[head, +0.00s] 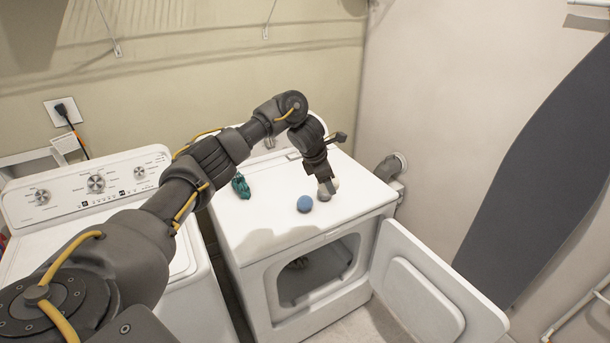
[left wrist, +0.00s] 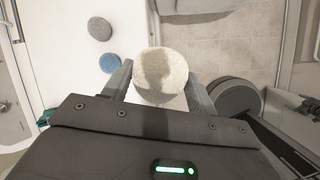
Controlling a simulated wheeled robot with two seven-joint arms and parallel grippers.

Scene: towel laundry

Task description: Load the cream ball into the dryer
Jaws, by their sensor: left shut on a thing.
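The cream ball (left wrist: 160,75) is pale and fuzzy. My left gripper (left wrist: 157,88) is shut on it, one finger on each side. In the head view the left gripper (head: 326,178) points down over the dryer top, and the cream ball (head: 334,184) shows only partly beside its fingers. The gap between ball and dryer top is hard to tell. The white dryer (head: 300,236) has its front door (head: 435,285) swung open to the right. Its drum opening (head: 325,272) is visible, with something small and unclear inside. My right gripper is not in view.
A blue ball (head: 305,204) and a grey ball (left wrist: 100,28) rest on the dryer top. A crumpled teal cloth (head: 241,186) lies left of them. A white washer (head: 100,205) stands at left. A grey ironing board (head: 545,165) leans at the right wall.

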